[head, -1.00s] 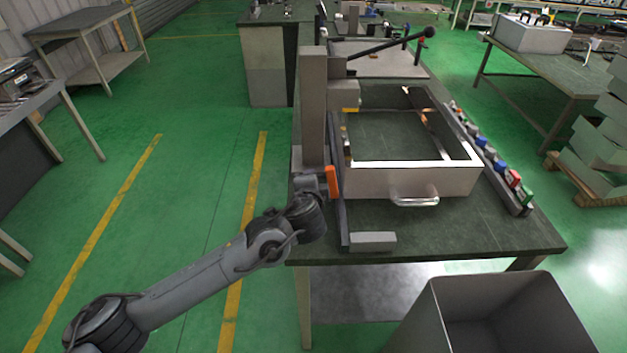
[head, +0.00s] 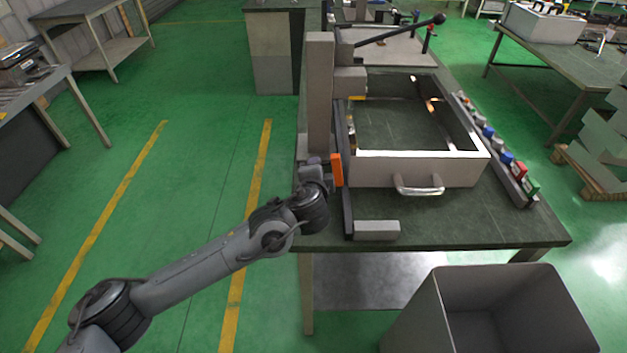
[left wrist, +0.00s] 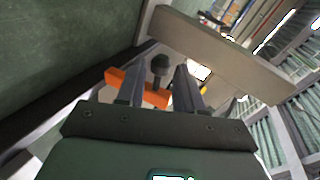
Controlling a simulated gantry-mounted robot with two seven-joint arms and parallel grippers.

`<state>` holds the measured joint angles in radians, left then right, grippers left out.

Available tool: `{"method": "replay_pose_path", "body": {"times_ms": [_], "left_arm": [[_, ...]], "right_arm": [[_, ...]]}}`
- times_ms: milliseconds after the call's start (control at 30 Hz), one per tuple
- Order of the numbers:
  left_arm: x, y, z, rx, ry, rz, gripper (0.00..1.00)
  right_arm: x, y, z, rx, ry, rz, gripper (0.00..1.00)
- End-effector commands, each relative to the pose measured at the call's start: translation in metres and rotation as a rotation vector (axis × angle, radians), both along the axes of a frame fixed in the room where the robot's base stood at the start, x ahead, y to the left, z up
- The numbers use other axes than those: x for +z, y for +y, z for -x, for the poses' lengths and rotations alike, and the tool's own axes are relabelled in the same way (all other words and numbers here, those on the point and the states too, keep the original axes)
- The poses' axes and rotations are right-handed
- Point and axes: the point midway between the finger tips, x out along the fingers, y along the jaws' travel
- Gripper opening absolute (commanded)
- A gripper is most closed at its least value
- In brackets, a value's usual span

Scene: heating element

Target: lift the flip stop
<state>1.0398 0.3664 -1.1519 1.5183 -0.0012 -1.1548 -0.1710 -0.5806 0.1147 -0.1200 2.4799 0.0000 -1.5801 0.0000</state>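The flip stop appears to be the small orange piece (head: 337,170) at the foot of the tall grey post, beside the dark rail on the table's left side. In the left wrist view the orange piece (left wrist: 155,97) lies across the fingers, partly hidden behind one of them. My left gripper (left wrist: 160,85) is open, its two fingers apart, with a dark round knob (left wrist: 160,65) showing between them. In the head view my left gripper (head: 322,172) is right at the orange piece, on its left side; contact cannot be told. My right gripper is not in view.
A metal frame box with a front handle (head: 418,190) stands on the dark table (head: 480,225). The tall grey post (head: 319,95) rises just behind the gripper. A small grey block (head: 377,230) lies at the rail's near end. A grey bin (head: 425,315) stands in front.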

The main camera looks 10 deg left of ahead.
Motion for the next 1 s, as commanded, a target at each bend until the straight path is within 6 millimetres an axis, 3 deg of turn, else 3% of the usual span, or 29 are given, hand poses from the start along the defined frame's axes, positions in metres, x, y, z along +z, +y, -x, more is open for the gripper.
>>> {"method": "replay_pose_path", "body": {"times_ms": [500, 700, 1000], "left_arm": [[0.029, -0.002, 0.075, -0.001, 0.002, -0.001, 0.36], [0.034, -0.002, 0.088, 0.002, 0.003, -0.002, 0.36], [0.035, -0.002, 0.090, 0.001, 0.002, -0.001, 0.36]], "right_arm": [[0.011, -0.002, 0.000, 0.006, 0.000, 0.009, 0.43], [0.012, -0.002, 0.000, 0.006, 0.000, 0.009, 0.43], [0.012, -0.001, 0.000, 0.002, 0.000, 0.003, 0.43]]}}
